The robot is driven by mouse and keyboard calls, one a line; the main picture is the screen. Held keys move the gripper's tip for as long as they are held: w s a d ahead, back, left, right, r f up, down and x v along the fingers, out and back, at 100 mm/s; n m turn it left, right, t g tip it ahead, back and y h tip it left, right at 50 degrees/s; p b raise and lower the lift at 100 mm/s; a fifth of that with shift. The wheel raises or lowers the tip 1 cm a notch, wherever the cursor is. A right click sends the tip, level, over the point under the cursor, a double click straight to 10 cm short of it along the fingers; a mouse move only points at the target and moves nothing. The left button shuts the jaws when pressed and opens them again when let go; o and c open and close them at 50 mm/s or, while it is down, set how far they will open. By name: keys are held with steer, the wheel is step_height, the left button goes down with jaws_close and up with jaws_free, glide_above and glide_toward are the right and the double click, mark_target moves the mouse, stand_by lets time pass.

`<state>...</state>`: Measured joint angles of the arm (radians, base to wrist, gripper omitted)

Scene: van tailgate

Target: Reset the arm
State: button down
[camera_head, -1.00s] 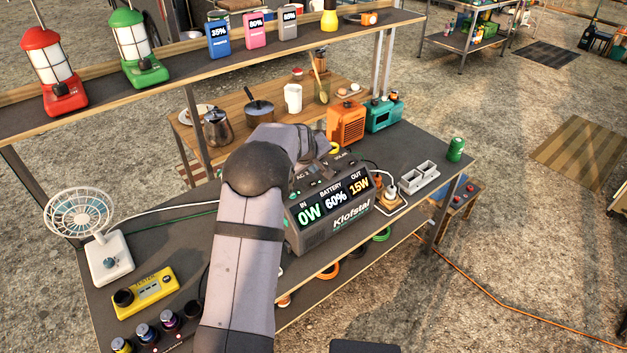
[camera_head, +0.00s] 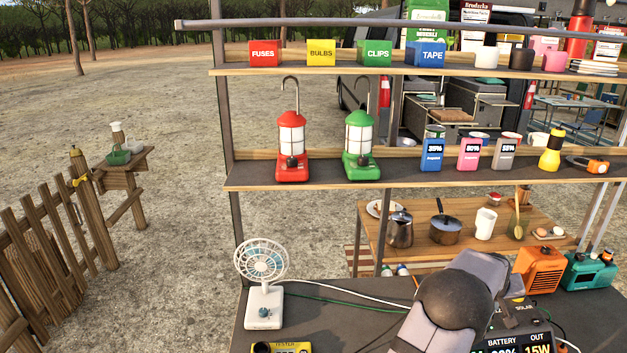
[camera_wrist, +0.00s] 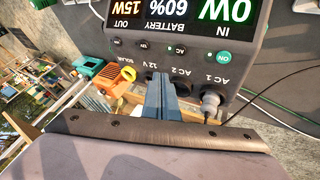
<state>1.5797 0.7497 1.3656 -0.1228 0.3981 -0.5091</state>
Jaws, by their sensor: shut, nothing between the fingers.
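My gripper (camera_wrist: 161,82) shows in the wrist view as blue-grey fingers pressed together, shut and empty. It is at the socket side of the grey power station (camera_wrist: 232,48), which appears upside down there. The fingers overlap the panel near the AC 2 and 12V labels; I cannot tell whether they touch it. A plug sits in the AC 1 socket. In the head view my arm (camera_head: 450,300) rises from the bottom edge and bends right toward the power station (camera_head: 520,343), which is mostly cut off. The gripper itself is hidden there.
A white fan (camera_head: 263,285) stands left on the bench. The shelf above (camera_head: 265,178) holds a red lantern (camera_head: 292,145), a green lantern (camera_head: 360,145) and battery packs. An orange box (camera_head: 540,268) and a teal box (camera_head: 590,270) stand right.

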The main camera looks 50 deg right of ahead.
steer(key=w+a+f+m+y, duration=0.15)
steer(key=a+f, duration=0.25)
steer(key=a, duration=0.4)
steer(key=a+f+m+y, duration=0.2)
steer(key=a+f+y, duration=0.15)
steer(key=a, duration=0.55)
steer(key=w+a+f+m+y, duration=0.1)
steer(key=a+f+m+y, duration=0.1)
steer(key=a+f, duration=0.45)
steer(key=w+a+r+n, duration=0.4)
steer(key=w+a, duration=0.3)
steer(key=a, duration=0.7)
steer(key=w+a+r+n, duration=0.4)
steer(key=w+a+n, duration=0.3)
steer(key=a, duration=0.7)
steer(key=w+a+r+n, duration=0.4)
steer(key=w+a, duration=0.3)
steer(key=a, duration=0.6)
steer(key=shift+w+a+n+t, duration=0.15)
steer(key=shift+a+n+t, duration=0.2)
steer(key=shift+n, duration=0.5)
